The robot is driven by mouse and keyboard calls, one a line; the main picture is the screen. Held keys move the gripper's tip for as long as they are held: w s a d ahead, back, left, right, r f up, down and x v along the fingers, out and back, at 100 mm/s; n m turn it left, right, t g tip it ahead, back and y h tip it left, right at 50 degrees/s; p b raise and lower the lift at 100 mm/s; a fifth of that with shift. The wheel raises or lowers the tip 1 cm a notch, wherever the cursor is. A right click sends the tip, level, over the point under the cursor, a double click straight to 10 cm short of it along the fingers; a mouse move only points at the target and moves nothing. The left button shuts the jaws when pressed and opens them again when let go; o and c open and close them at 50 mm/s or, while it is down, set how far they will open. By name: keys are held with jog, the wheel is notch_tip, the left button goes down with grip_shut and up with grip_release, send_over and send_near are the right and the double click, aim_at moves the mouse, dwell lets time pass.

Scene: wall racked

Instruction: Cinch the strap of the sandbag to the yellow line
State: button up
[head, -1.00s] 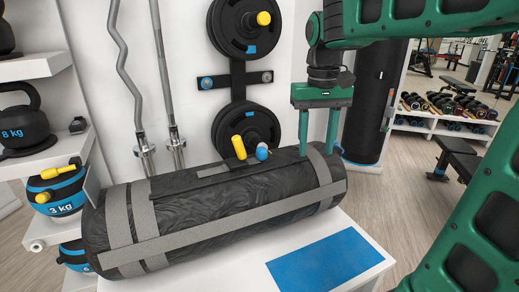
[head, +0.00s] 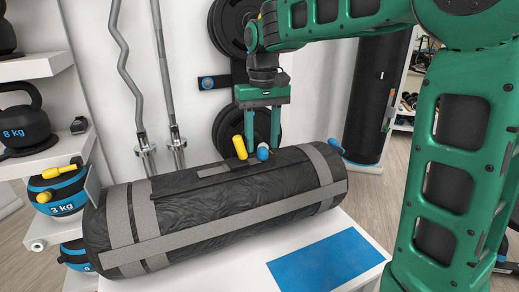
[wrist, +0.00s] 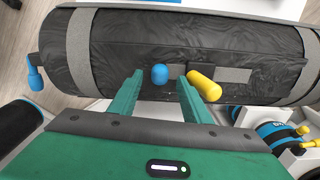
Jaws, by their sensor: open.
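The black sandbag (head: 200,220) lies on its side on a white bench, with wide grey bands around both ends and a long grey strip along its front. On its top, a short grey strap piece (head: 214,170) lies on a dark strip; it also shows in the wrist view (wrist: 236,74). A blue knob (head: 263,153) and a yellow cylinder (head: 240,147) stand beside each other at the bag's top. My gripper (head: 262,146) is open above them. In the wrist view the blue knob (wrist: 159,74) appears between its fingers, the yellow cylinder by the right finger. I cannot make out a yellow line.
A blue mat (head: 325,257) lies on the white bench in front of the bag. White shelves with kettlebells (head: 25,125) stand at the left. Bars and weight plates (head: 230,130) are against the wall behind. A tall black bag (head: 375,95) stands behind right.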

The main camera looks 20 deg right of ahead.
jog(key=shift+f, duration=1.4)
grip_shut()
